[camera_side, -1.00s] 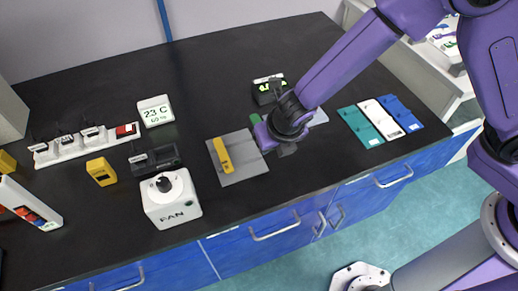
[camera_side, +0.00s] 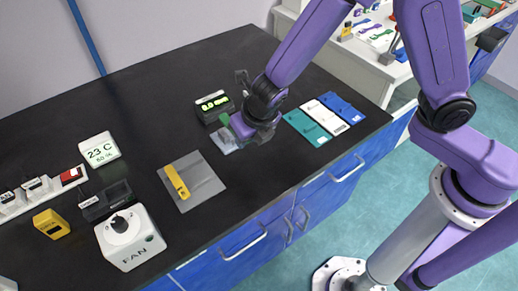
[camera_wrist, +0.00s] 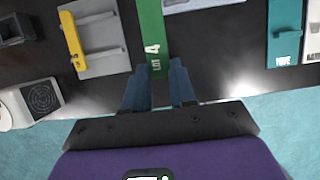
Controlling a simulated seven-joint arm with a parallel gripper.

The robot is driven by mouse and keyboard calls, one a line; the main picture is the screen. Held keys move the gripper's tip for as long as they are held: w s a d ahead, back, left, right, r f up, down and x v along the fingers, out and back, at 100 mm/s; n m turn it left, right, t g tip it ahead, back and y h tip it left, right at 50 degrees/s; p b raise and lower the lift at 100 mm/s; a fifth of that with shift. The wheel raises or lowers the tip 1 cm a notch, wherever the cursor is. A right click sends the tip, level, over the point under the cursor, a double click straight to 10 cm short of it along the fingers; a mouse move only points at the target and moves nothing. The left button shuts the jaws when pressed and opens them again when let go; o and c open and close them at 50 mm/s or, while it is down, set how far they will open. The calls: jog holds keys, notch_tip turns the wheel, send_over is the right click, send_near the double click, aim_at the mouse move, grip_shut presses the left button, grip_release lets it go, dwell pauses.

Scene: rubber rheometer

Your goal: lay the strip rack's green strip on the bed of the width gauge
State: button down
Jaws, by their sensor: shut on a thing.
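My gripper (camera_wrist: 160,90) is shut on the near end of a green strip (camera_wrist: 152,40), which points away from me and has white lettering. In the side view the strip (camera_side: 224,119) shows only as a small green piece beside my wrist; the fingers there are hidden. I cannot identify the strip rack with certainty.
A grey plate with a yellow bar (camera_side: 202,180) lies left of my gripper. Teal (camera_side: 306,127), white (camera_side: 325,117) and blue (camera_side: 343,107) cards lie right. A white FAN box (camera_side: 130,237) and a 23 C display (camera_side: 99,149) stand left. The bench's front edge is near.

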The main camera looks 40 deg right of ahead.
jog(key=w+d+f, duration=0.3)
jog(key=w, duration=0.5)
jog(key=shift+d, duration=0.3)
jog(key=shift+s+f, duration=0.1)
jog(key=shift+f, duration=2.85)
jog(key=shift+f, duration=0.6)
jog(key=c, duration=0.8)
grip_release()
jog(key=shift+c, duration=0.2)
jog(key=v, duration=1.7)
jog(key=shift+s+r, duration=0.15)
